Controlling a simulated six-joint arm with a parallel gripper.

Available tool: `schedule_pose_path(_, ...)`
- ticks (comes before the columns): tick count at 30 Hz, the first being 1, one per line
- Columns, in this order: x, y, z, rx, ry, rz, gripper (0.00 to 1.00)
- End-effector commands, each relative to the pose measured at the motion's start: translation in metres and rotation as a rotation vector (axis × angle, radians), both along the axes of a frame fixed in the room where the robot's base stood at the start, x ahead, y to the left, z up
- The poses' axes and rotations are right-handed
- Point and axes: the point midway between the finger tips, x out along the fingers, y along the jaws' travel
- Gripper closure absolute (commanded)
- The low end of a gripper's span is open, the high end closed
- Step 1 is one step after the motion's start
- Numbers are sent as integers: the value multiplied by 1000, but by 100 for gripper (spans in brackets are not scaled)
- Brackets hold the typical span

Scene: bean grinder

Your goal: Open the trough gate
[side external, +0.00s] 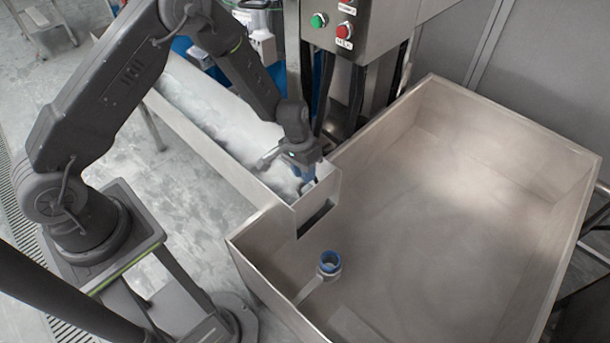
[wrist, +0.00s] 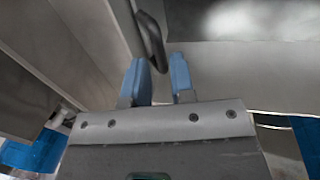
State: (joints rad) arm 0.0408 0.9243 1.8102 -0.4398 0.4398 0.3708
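The trough (side external: 205,148) is a long metal channel holding white material. Its end wall (side external: 322,192) meets the large bin and has a dark slot (side external: 316,219). I cannot clearly make out the gate there. My gripper (side external: 307,180) points down at this end of the trough, its blue fingertips partly hidden by the rim. In the wrist view, the two blue fingers of my gripper (wrist: 159,75) are apart. A dark curved bar (wrist: 151,42), possibly the gate handle, reaches down to the gap between them, close to the left finger. I cannot tell whether it touches.
The large, empty-looking metal bin (side external: 470,190) fills the right side. A blue-rimmed fitting (side external: 329,263) on a metal arm stands in its near left part. A control box (side external: 340,22) with green and red buttons and dark hoses (side external: 327,90) are behind my gripper.

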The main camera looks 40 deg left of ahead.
Motion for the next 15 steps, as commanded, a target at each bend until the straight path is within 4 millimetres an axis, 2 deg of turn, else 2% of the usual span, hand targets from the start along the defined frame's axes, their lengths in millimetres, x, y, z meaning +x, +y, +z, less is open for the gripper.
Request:
schedule_pose_path(6,0,-3,-16,0,-1,0,77)
schedule_pose_path(15,0,-3,-17,1,-2,0,78)
